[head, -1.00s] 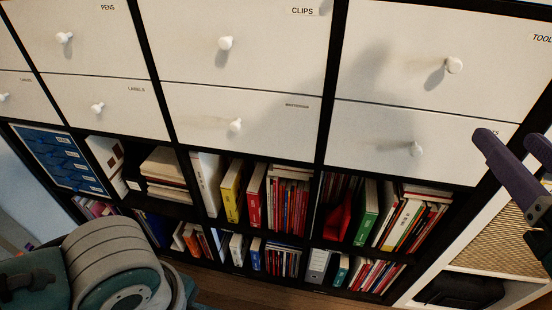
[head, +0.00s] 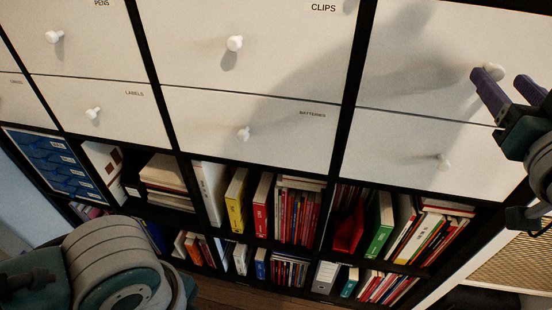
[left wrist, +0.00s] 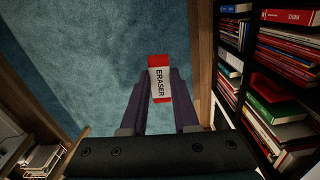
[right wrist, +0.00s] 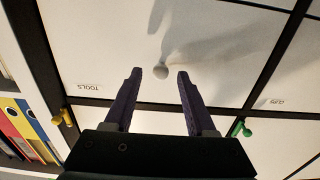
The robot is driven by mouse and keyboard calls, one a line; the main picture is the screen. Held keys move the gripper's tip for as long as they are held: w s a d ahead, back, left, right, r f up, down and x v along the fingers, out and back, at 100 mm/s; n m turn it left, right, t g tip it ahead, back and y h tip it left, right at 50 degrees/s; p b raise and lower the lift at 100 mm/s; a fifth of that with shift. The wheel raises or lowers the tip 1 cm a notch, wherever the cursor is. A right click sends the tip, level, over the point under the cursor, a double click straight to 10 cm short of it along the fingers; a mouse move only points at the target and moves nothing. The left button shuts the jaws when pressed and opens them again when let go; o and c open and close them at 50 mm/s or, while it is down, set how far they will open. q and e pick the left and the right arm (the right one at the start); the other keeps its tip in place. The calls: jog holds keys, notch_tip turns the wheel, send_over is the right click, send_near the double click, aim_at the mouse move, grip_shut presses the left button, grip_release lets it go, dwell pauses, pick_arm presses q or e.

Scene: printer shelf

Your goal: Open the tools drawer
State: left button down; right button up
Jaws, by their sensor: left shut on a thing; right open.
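The tools drawer (right wrist: 110,45) is a white front labelled TOOLS in the right wrist view, and it is shut. In the head view it is the upper right front (head: 420,50). Its round white knob (right wrist: 161,72) lies just beyond and between the open fingertips of my right gripper (right wrist: 160,74). In the head view my right gripper (head: 508,78) is at the knob, partly covering it. My left gripper (left wrist: 160,80) is shut on a red and white eraser (left wrist: 160,82), away from the drawers over a blue floor covering.
Other shut drawers with knobs, such as clips (head: 260,35) and batteries (head: 265,125), lie to the left. Below are open shelves of books and binders (head: 378,225). A white unit with a woven panel (head: 520,262) stands at the right.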

jog(key=shift+w+d, duration=0.1)
jog(key=shift+w, duration=0.45)
grip_shut()
dwell(1.1)
